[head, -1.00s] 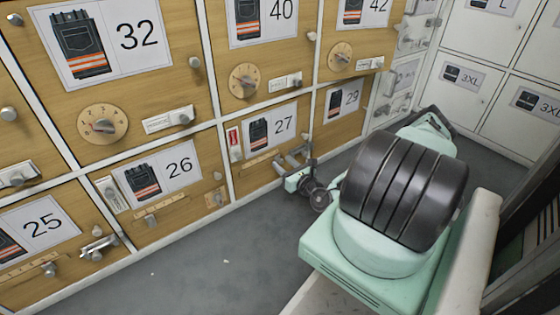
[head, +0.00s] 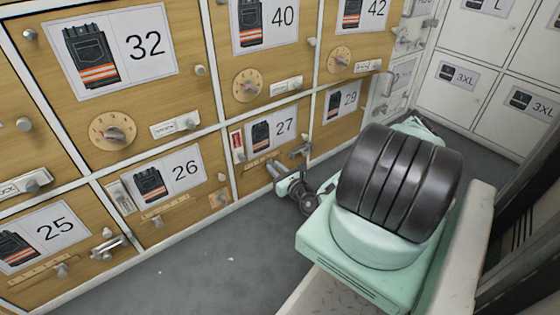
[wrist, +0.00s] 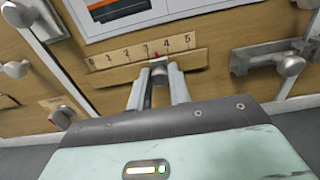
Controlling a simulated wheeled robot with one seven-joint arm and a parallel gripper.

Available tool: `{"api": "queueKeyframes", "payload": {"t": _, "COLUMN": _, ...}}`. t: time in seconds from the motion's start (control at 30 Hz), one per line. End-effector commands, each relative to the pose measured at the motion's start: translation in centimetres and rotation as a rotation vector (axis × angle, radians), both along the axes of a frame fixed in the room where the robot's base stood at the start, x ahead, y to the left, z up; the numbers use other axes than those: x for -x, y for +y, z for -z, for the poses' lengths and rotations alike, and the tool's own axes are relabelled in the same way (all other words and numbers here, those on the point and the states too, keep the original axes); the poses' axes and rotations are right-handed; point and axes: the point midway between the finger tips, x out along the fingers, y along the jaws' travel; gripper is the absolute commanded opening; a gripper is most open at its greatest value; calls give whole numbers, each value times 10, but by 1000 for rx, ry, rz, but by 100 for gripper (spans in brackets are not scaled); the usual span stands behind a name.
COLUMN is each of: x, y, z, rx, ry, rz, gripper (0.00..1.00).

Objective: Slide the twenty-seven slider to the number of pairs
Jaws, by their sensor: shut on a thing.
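The twenty-seven slider is a wooden strip (wrist: 115,56) with a scale from 0 to 5, below the trousers picture on the door marked 27 (head: 285,127). Its grey knob (wrist: 159,67) sits in the slot, with a red pointer (wrist: 156,56) between the 3 and the 4. My gripper (wrist: 158,84) is shut on the knob, one finger on each side. In the head view my gripper (head: 274,169) is at the slider strip, and the knob is hard to make out there.
A metal latch with a round knob (wrist: 289,65) is close to the right of the slider. Another knob (wrist: 62,116) is at the lower left. Door 26 (head: 186,169) with its own slider is to the left. The grey floor (head: 200,270) in front is clear.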

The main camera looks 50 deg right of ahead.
Motion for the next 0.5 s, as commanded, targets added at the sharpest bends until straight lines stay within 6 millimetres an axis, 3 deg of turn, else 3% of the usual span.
{"api": "queueKeyframes", "payload": {"t": 0.03, "x": -2, "y": 9, "z": -7, "rx": -4, "ry": 2, "rz": -3, "gripper": 0}}
{"api": "queueKeyframes", "payload": {"t": 0.2, "x": -7, "y": 29, "z": -4, "rx": -3, "ry": 1, "rz": -4, "gripper": 0}}
{"api": "queueKeyframes", "payload": {"t": 0.5, "x": -8, "y": 36, "z": 0, "rx": 1, "ry": 0, "rz": -1, "gripper": 0}}
